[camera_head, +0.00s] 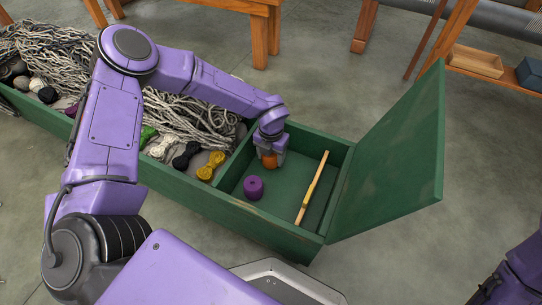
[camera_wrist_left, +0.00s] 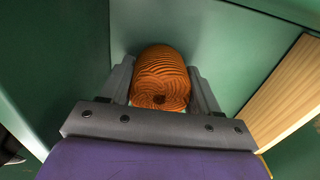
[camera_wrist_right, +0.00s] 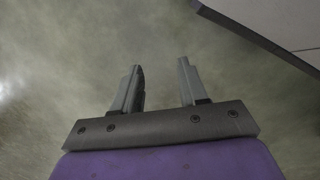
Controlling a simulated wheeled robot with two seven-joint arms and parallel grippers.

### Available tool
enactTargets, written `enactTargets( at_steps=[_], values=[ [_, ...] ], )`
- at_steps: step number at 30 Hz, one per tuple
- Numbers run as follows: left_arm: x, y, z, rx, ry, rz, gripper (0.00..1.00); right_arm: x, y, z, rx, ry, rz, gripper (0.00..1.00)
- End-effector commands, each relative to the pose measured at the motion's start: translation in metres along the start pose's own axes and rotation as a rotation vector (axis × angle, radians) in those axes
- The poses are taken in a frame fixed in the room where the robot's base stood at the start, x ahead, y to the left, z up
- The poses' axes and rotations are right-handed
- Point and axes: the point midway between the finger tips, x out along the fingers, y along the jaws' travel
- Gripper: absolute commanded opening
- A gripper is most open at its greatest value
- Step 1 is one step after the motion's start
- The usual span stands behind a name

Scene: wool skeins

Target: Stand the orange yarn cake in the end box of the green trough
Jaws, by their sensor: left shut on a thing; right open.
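The orange yarn cake (camera_head: 270,161) is in the end box of the green trough (camera_head: 228,211), near the box's back left corner. My left gripper (camera_head: 268,152) reaches down into the box and is shut on the orange cake. In the left wrist view the orange cake (camera_wrist_left: 161,80) sits between the two fingers (camera_wrist_left: 162,88), close to the green floor or wall; I cannot tell if it touches the floor. My right gripper (camera_wrist_right: 160,88) is open and empty over bare floor.
A purple yarn cake (camera_head: 253,188) stands in the same box, left of a wooden stick (camera_head: 312,188). The box's lid (camera_head: 395,155) is raised at the right. The trough's long part holds tangled grey yarn (camera_head: 180,118) and several skeins, among them a yellow one (camera_head: 211,165).

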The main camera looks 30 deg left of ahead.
Motion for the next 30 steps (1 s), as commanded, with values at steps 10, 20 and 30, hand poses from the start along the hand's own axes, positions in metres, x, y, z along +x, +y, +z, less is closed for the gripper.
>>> enactTargets(
  at_steps=[10, 20, 30],
  values=[
    [0.002, 0.000, 0.000, 0.000, 0.000, 0.000, 0.86, 0.001, 0.000, 0.001, -0.006, -0.007, 0.000, 0.43],
    [-0.032, 0.000, 0.000, -0.001, -0.002, -0.001, 0.86, -0.014, -0.003, -0.012, 0.092, 0.105, 0.002, 0.43],
    [-0.109, 0.000, 0.000, 0.000, -0.002, -0.001, 0.86, -0.049, -0.002, -0.044, 0.356, 0.395, 0.012, 0.43]
  ],
)
